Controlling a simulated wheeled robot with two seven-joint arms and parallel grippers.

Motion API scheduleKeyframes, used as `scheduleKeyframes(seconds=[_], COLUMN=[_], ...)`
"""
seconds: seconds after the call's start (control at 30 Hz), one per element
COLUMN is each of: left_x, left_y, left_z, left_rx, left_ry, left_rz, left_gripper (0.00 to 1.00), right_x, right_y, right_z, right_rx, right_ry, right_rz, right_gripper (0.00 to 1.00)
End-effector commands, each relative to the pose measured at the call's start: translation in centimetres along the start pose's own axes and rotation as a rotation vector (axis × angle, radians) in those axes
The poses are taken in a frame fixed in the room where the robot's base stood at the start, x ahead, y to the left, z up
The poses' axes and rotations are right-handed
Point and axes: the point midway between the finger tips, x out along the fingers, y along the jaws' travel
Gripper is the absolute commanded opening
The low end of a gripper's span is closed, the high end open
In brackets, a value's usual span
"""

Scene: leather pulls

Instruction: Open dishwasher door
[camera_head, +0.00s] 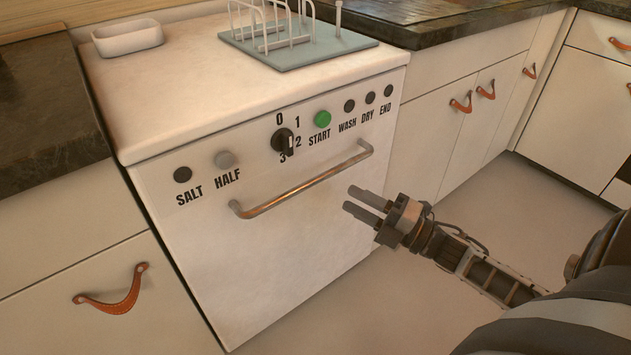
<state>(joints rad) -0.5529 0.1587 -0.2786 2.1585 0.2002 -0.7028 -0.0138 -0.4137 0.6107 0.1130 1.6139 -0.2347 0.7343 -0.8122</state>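The white dishwasher (285,255) stands in the middle of the head view, and its door is closed. A metal bar handle (305,184) runs across the upper part of the door. Above it is the control panel with a black dial (283,141), a green START button (322,119) and several round buttons. My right gripper (357,200) is in front of the door, near the right end of the handle and lower than it in the picture. Its two fingers are apart with a narrow gap and nothing between them. My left gripper is not in view.
A grey dish rack (300,52) and a white dish (128,38) sit on top of the dishwasher. White cabinets with leather pulls stand on the left (60,285) and right (460,130). The floor (500,200) is clear on the right.

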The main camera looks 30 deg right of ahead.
Motion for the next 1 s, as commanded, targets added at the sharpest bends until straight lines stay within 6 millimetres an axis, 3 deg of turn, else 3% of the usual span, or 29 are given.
scheduleKeyframes(seconds=[0.2,0.4,0.6,0.87,0.9,1.0], left_x=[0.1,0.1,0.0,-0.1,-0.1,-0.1], left_y=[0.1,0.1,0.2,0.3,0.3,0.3], left_z=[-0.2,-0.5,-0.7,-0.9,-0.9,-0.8], left_rx=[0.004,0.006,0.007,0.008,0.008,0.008], left_ry=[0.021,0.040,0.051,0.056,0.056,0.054], left_rz=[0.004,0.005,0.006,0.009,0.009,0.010], left_gripper=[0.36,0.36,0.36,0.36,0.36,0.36], right_x=[4.9,8.1,9.4,9.6,9.6,9.6], right_y=[0.0,0.0,-0.1,-0.1,-0.1,-0.1], right_z=[0.0,0.0,0.0,0.0,0.0,0.0], right_rx=[-0.003,-0.001,0.001,0.001,0.001,0.001], right_ry=[0.002,0.001,0.000,0.000,0.000,0.000], right_rz=[0.004,0.001,-0.001,-0.002,-0.001,-0.001], right_gripper=[0.36,0.36,0.36,0.36,0.33,0.05])
